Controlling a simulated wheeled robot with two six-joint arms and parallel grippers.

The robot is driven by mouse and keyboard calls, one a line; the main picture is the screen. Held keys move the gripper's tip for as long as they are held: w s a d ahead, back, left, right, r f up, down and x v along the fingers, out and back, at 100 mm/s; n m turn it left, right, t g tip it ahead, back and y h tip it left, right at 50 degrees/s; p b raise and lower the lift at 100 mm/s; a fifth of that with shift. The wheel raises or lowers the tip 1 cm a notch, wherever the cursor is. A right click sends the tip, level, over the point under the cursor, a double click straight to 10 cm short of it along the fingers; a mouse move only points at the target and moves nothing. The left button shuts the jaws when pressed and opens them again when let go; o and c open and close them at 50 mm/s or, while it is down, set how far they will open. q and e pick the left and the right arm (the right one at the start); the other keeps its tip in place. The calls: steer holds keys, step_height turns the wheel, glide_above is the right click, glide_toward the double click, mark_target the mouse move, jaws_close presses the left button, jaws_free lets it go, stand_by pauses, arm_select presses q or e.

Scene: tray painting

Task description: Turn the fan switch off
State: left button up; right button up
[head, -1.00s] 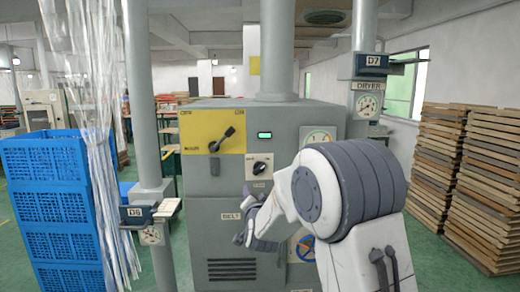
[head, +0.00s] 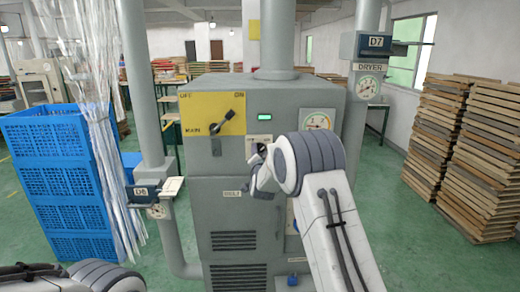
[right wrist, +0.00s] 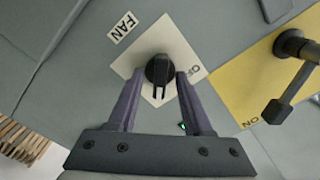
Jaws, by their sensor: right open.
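The fan switch is a black rotary knob (right wrist: 159,70) on a pale square plate (right wrist: 138,58), beside a FAN label (right wrist: 122,27) in the right wrist view. Its ridged part points down in that view; an OFF marking, partly covered, lies right of the knob. My right gripper (head: 258,168) is at the front of the grey machine (head: 234,215). In the wrist view its open fingers (right wrist: 160,78) stand on either side of the knob; I cannot tell whether they touch it. My left gripper is out of view.
A yellow panel (head: 197,115) with the black MAIN lever (head: 222,122) sits up and left of the switch. A green-lit lamp (head: 264,117) and a gauge (head: 318,121) are near. Blue crates (head: 50,165) and a plastic curtain (head: 100,110) stand left, wooden stacks (head: 485,160) right.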

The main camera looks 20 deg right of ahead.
jaws_close()
